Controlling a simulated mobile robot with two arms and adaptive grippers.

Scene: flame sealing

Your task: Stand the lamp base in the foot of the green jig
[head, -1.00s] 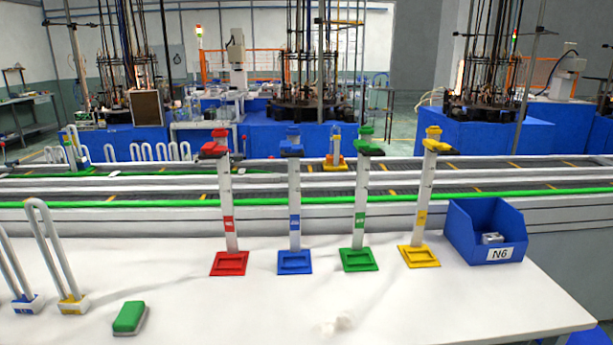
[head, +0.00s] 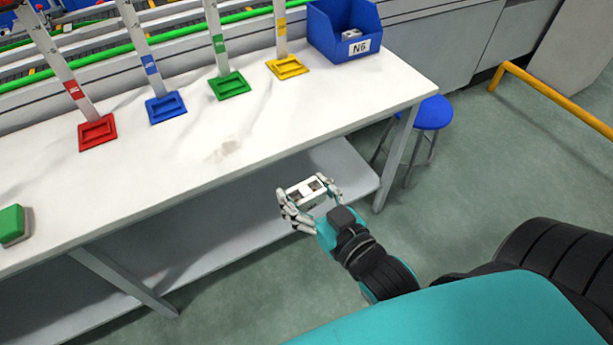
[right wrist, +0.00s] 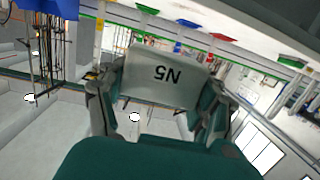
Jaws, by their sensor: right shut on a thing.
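My right gripper (head: 311,193) is shut on the lamp base (head: 304,189), a small white block with dark openings on top. It is held in the air in front of the table's front edge, above the level of the lower shelf. In the right wrist view, the lamp base (right wrist: 160,85) sits between the fingers with a dark "N5" label upside down. The green jig (head: 230,87) stands on the table at the back, between the blue and yellow jigs. Its foot is a green frame with a recess that looks empty. My left gripper is not in view.
Red (head: 97,132), blue (head: 166,107) and yellow (head: 288,67) jigs stand alongside. A blue bin (head: 345,30) with a small pale piece stands at the back right. A green block (head: 13,224) lies at the left. The front middle of the white table (head: 250,130) is clear.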

